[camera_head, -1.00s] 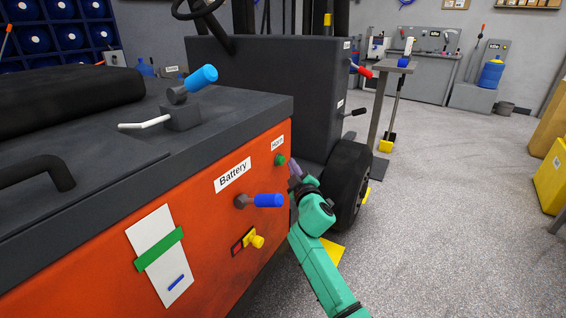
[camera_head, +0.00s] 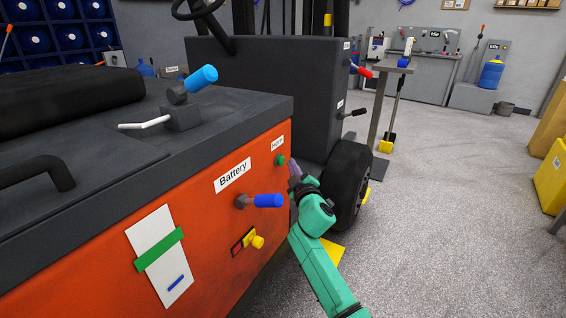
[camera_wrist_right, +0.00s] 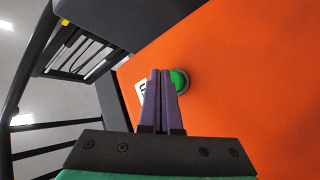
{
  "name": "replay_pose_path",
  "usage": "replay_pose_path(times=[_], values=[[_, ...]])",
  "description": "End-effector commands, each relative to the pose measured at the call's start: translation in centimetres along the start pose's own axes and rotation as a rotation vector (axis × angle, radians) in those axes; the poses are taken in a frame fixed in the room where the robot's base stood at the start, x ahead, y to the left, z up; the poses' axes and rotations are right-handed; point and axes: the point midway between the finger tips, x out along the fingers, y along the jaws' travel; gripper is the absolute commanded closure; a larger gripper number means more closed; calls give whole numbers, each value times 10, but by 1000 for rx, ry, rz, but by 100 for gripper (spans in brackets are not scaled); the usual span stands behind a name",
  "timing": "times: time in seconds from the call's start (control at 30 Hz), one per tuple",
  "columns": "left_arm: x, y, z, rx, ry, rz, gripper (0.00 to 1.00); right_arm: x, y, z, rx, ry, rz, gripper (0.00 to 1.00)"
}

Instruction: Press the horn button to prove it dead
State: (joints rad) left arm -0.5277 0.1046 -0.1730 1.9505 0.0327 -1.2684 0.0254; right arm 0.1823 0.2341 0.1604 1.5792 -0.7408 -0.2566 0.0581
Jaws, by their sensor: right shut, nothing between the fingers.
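The horn button (camera_head: 280,160) is a small green knob on the orange side panel, just below a white label reading "Horn" (camera_head: 277,143). My right gripper (camera_head: 294,167) is beside it, a little to its right in the head view. In the right wrist view the green button (camera_wrist_right: 179,80) in its dark ring lies at the tips of my shut, empty purple fingers (camera_wrist_right: 161,72), which partly cover the label. I cannot tell whether the fingertips touch the button. My left gripper is out of view.
A blue-handled battery lever (camera_head: 267,200) sticks out below the "Battery" label (camera_head: 232,175), with a yellow knob (camera_head: 257,241) beneath it. A black wheel (camera_head: 348,180) stands just behind my right wrist. The grey floor (camera_head: 440,230) to the right is open.

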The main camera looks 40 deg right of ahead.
Motion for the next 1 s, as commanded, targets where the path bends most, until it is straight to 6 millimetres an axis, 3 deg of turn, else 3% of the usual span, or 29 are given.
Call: replay_pose_path(times=[1.0], values=[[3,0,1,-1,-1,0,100,6,-4,-5,0,0,0,100]])
